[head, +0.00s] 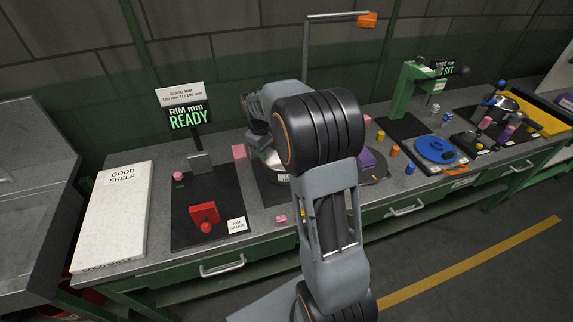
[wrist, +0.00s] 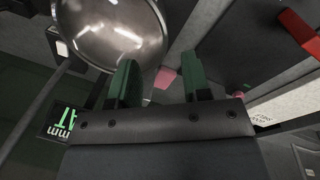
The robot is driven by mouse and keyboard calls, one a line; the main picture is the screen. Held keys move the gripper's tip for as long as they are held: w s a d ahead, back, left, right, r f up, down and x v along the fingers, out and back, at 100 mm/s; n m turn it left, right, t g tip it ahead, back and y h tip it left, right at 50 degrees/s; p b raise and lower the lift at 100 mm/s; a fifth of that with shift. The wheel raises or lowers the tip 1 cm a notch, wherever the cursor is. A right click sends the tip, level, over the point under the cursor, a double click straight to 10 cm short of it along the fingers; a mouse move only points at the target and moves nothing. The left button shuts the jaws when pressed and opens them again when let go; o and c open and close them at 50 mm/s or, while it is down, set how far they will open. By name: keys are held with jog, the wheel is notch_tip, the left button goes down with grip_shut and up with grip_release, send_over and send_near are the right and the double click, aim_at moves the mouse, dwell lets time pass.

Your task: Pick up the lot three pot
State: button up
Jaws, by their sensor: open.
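A shiny metal pot (wrist: 112,28) fills the upper left of the wrist view, its rounded surface beside and partly behind my left-hand finger. In the head view a part of the metal pot (head: 268,158) shows on the bench, mostly hidden by my arm. No lot number can be read on it. My gripper (wrist: 158,75) is open, with its two green fingers apart and nothing held between them. The pot lies left of the gap between the fingers, and I cannot tell whether the left finger touches it. My gripper is largely hidden behind my arm in the head view.
A pink block (head: 239,152) is near the pot. A rim gauge sign reading READY (head: 187,118) and a red clamp (head: 204,215) stand left. The white Good Shelf board (head: 112,215) is far left. A green press (head: 405,90) and a blue disc (head: 435,149) are right.

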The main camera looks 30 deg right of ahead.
aim_at(271, 167)
jog(key=f, duration=0.4)
jog(key=d+f+p, duration=0.1)
jog(key=f, duration=0.3)
jog(key=f+p, duration=0.1)
jog(key=f, duration=0.3)
jog(key=shift+w+d+f, duration=0.2)
jog(key=shift+w+d, duration=0.1)
jog(key=shift+c, duration=0.2)
grip_shut()
jog(key=shift+r, duration=0.1)
dwell(0.8)
